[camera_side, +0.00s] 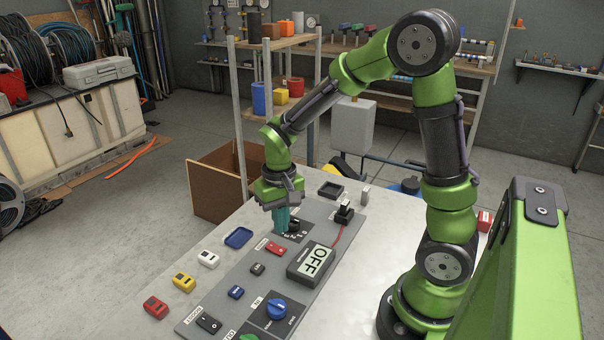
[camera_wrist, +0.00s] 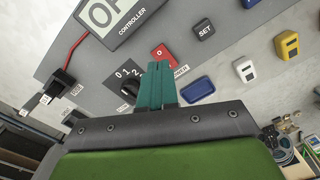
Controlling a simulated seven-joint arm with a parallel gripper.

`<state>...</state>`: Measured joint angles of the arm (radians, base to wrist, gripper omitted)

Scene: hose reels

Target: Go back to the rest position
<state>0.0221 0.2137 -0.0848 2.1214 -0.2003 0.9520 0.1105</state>
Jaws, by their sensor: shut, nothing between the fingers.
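My gripper (camera_side: 281,217) is shut with nothing in it. Its teal fingers point down over the far part of the grey control panel (camera_side: 208,297), beside a black rotary knob with 0, 1, 2 markings (camera_side: 294,225). In the wrist view the closed teal fingertips (camera_wrist: 160,68) overlap the panel between that knob (camera_wrist: 128,88) and the red POWER switch (camera_wrist: 164,54). I cannot tell whether the fingers touch the knob. The controller box (camera_side: 312,263) reads OFF.
A blue tray (camera_side: 238,237) and white (camera_side: 208,259), yellow (camera_side: 183,282) and red (camera_side: 155,307) blocks lie left of the panel. A black plug (camera_side: 344,212) with a red cable stands at its far end. Shelves (camera_side: 275,45) stand behind the table. The air above the panel's near half is free.

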